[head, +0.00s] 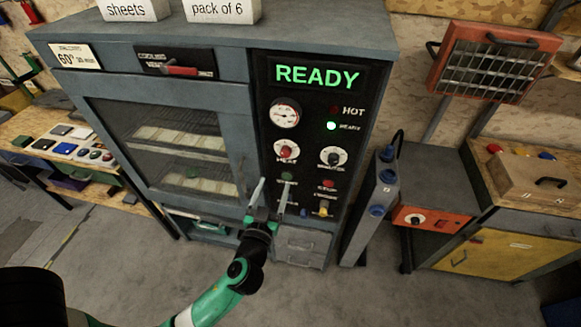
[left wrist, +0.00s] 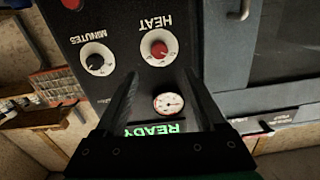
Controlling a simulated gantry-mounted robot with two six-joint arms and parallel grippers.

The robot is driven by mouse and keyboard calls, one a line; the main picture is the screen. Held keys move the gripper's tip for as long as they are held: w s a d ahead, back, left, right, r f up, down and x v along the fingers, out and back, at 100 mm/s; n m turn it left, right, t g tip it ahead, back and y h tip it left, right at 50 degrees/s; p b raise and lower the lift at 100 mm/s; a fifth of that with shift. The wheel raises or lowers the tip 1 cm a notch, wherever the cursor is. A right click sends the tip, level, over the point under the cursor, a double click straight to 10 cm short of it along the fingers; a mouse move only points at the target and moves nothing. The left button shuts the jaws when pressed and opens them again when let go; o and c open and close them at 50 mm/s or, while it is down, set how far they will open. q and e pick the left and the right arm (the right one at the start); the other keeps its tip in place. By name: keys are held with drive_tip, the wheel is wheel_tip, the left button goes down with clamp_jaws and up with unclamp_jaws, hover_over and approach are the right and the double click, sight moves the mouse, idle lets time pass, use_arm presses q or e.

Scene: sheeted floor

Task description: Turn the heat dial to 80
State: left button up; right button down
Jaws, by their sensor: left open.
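The heat dial (head: 286,151) is a red-capped knob on a white disc, on the black control panel of a grey oven. It also shows in the left wrist view (left wrist: 159,49), with the word HEAT beside it. Its exact setting is too small to read. My left gripper (head: 271,184) is open and empty, below the heat dial in the head view. In the left wrist view its two fingers (left wrist: 160,85) reach toward the panel, and the dial lies beyond them. I cannot tell that anything touches the dial. My right gripper is not in view.
The minutes dial (head: 333,156) sits right of the heat dial. A round gauge (head: 284,113) and a lit READY display (head: 317,76) are above. Lower buttons (head: 328,184) lie near the fingers. The oven door handle (head: 243,178) is at left, and a grey post (head: 375,210) stands at right.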

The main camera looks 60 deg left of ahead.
sight(285, 154)
use_arm(q)
drive_tip(key=p+x, duration=0.1)
drive_tip(key=x, duration=1)
drive_tip(key=shift+w+a+r, duration=0.1)
drive_tip(key=shift+w+a, duration=0.15)
drive_tip(key=shift+w, duration=0.05)
clamp_jaws()
